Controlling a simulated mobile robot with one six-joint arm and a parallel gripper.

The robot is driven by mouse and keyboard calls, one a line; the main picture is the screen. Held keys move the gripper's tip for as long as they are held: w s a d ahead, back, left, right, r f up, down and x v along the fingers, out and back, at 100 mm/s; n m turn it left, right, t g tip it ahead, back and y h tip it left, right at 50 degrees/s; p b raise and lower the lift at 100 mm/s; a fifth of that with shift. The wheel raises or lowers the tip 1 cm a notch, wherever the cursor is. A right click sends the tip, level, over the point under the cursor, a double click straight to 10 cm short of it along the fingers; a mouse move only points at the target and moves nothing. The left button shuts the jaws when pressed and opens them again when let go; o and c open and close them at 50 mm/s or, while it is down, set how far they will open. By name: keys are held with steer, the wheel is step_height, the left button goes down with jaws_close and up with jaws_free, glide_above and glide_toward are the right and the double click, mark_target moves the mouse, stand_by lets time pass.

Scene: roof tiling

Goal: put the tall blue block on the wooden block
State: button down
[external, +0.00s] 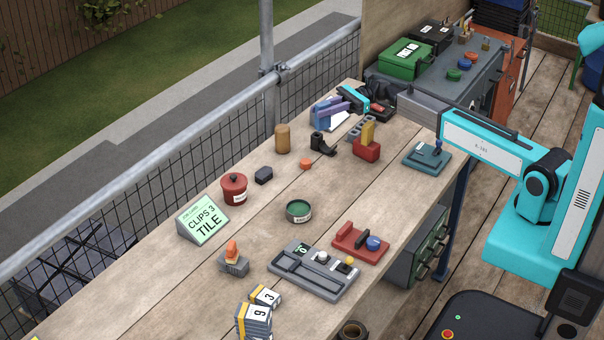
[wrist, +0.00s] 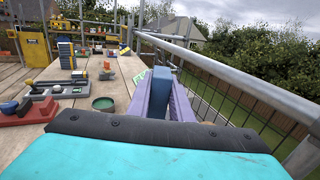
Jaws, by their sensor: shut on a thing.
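My gripper (external: 326,112) has purple fingers and points left over the far side of the bench in the external view. It is shut on the tall blue block (external: 320,118), which also shows between the fingers in the wrist view (wrist: 160,90). Whether the block's lower end clears the bench, I cannot tell. The likely wooden block (external: 282,139) is a brown, rounded upright piece standing left of the gripper. Its top is bare, and a gap separates it from the blue block.
A black holder (external: 322,144) and a red block with a yellow piece (external: 367,148) stand near the gripper. A red pot (external: 234,188), a dark block (external: 264,175) and a green sign (external: 203,219) stand farther left. A mesh railing (external: 190,165) runs along the far edge.

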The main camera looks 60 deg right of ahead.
steer(key=shift+w, duration=0.1)
steer(key=p, duration=0.5)
glide_above(282, 127)
steer(key=shift+f, duration=0.75)
steer(key=shift+f, duration=0.1)
steer(key=shift+f+p, duration=0.75)
steer(key=shift+f, duration=0.9)
steer(key=shift+f, duration=0.1)
steer(key=c, duration=1.6)
jaws_free()
